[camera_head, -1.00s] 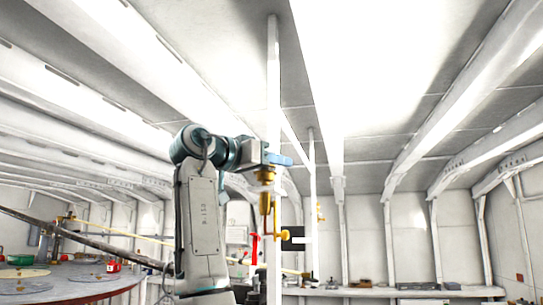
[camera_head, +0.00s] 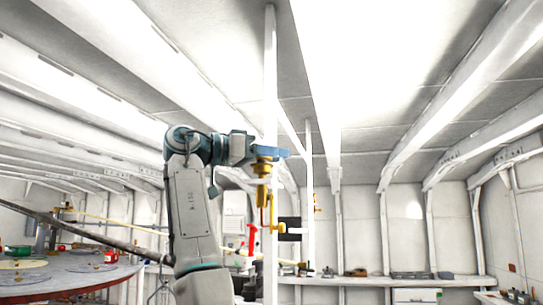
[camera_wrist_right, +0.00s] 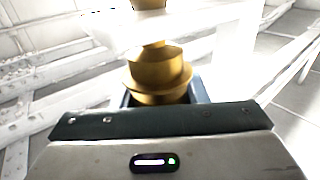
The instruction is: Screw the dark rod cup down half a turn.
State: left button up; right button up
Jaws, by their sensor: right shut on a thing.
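My right gripper (camera_head: 268,153), with blue fingers, is at the top of an upright brass fitting (camera_head: 265,207) beside a white post. In the right wrist view the gripper (camera_wrist_right: 164,96) is shut around a flanged brass cup (camera_wrist_right: 158,72). The held cup looks golden, not dark, and I cannot tell whether it is the named dark rod cup. Its lower rim is hidden behind the gripper body. The fitting has a brass side arm next to a dark block (camera_head: 289,229). My left gripper is not in view.
The white post (camera_head: 270,80) stands close to the gripper. A long dark rod (camera_head: 80,235) slopes in from the left above a round table (camera_head: 60,283). A red object (camera_head: 253,238) is near the fitting. A bench (camera_head: 410,281) runs along the back right.

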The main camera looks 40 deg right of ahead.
jog(key=shift+r, duration=0.1)
jog(key=o, duration=1)
jog(key=shift+w+a, duration=0.1)
jog(key=shift+a, duration=0.15)
jog(key=b+v, duration=0.1)
jog(key=v, duration=0.9)
jog(key=shift+a, duration=0.15)
